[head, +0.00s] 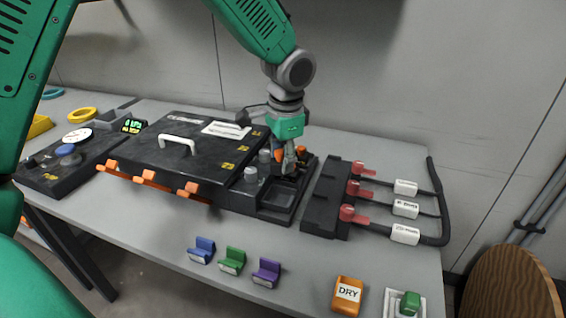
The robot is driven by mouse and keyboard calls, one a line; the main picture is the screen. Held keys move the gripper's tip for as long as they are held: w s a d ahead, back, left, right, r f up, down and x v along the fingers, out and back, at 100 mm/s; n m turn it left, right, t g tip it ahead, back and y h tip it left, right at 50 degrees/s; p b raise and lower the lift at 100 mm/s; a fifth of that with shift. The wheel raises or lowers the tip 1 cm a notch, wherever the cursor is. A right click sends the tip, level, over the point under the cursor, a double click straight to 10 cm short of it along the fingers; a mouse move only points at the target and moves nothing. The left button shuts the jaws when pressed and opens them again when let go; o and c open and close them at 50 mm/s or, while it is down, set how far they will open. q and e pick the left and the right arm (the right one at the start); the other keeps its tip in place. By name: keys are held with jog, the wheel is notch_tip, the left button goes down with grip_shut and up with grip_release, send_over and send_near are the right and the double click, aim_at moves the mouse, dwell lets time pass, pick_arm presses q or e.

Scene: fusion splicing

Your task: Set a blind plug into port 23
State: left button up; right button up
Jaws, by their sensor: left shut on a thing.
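My left gripper (289,166) reaches down from the top at the black block at the right end of the closure, over or beside its open tray (277,196). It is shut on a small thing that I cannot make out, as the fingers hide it. Two grey capped plugs (251,174) (264,156) stand upright to the left of the fingers. Small orange pieces (302,152) show close around the fingers. The black closure (168,158) has a white handle and yellow number labels (228,165) too small to read surely. My right gripper is not in view.
A black rack (325,198) with red connectors and labelled cables stands to the right. Blue (201,249), green (232,260) and purple (266,272) holders, an orange DRY box (347,294) and a green piece (409,303) line the front edge. The table between is clear.

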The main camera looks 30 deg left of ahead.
aim_at(281, 174)
pick_arm(q)
jog(key=shift+y, duration=0.5)
jog(key=f+b, duration=0.1)
jog(key=f, duration=0.1)
jog(key=f+b, duration=0.1)
jog(key=f, duration=0.2)
jog(key=shift+s+a+f+b, duration=0.1)
jog(key=shift+s+f+b, duration=0.1)
jog(key=shift+f+b, duration=0.1)
jog(key=shift+f+m+t+b, duration=0.3)
jog(key=shift+f+b, duration=0.35)
jog(key=shift+f, duration=0.45)
jog(key=shift+f+y, duration=0.2)
jog(key=shift+y, duration=0.1)
jog(key=shift+f, duration=0.45)
jog(key=o, duration=1.3)
jog(key=shift+s, duration=0.1)
jog(key=shift+o, duration=0.2)
jog(key=shift+r, duration=0.25)
jog(key=v, duration=1.1)
jog(key=shift+r, duration=0.2)
